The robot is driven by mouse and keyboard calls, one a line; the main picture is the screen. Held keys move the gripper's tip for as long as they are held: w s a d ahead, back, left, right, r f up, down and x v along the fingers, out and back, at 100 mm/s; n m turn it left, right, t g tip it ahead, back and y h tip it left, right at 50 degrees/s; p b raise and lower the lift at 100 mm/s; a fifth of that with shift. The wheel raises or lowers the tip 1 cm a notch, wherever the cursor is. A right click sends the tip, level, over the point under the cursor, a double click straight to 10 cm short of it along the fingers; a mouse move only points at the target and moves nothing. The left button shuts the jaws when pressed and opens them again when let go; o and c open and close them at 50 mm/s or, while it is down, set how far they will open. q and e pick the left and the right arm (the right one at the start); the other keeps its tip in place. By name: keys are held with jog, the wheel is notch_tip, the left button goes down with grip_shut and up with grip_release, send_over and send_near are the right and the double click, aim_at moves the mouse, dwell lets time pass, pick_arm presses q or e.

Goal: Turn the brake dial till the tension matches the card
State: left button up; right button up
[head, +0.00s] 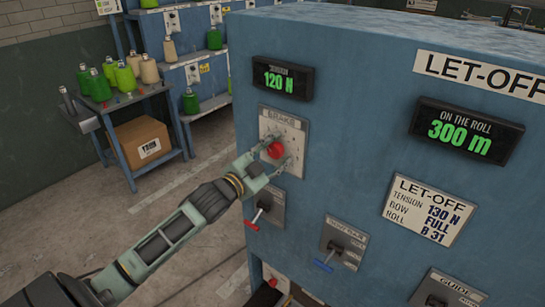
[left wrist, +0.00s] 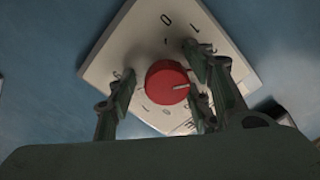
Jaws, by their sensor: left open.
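The red brake dial (head: 275,149) sits on a pale plate (head: 292,130) on the blue machine. In the left wrist view the dial (left wrist: 167,82) has a light pointer mark toward the right. My left gripper (head: 272,160) is open, its fingers on either side of the dial; I cannot tell whether they touch it. It also shows in the left wrist view (left wrist: 163,88). The tension display (head: 282,79) reads 120 N in green. My right gripper is not in view.
A second display (head: 466,132) reads 300 m on the roll. At left stands a blue cart (head: 118,157) with yarn cones and a cardboard box (head: 144,141). Open floor lies between cart and machine.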

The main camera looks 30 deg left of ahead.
pick_arm(q)
jog(key=s, duration=1.2)
jog(key=shift+a, duration=0.4)
jog(key=s+a+f+n+g+y, duration=0.1)
jog(key=a+f+n+g+y, duration=0.15)
jog(key=f, duration=0.95)
jog(key=s+a+f+n+g+y, duration=0.15)
jog(key=a+f, duration=0.25)
jog(key=f, duration=0.8)
jog(key=s+d+f+n+g+b, duration=0.15)
jog(key=s+f, duration=0.25)
jog(key=f, duration=0.5)
jog(key=s+f+g, duration=0.3)
jog(key=f, duration=0.6)
jog(key=s+d+f+n+g+h, duration=0.15)
jog(key=s+d+f, duration=0.25)
jog(key=s+f, duration=0.45)
jog(key=s+d+f+g, duration=0.3)
jog(key=s+d+f, duration=0.2)
jog(key=s+f, duration=0.3)
jog(key=s+d+f+g, duration=0.2)
jog(key=s+d+f, duration=0.3)
jog(key=s, duration=0.3)
jog(key=s+d+f+g+b, duration=0.1)
jog(key=s+d+f, duration=0.3)
jog(key=s, duration=0.4)
jog(key=shift+d+f+m+g+h, duration=0.3)
jog(key=shift+d+f+g+h, duration=0.15)
jog(key=shift+d, duration=0.25)
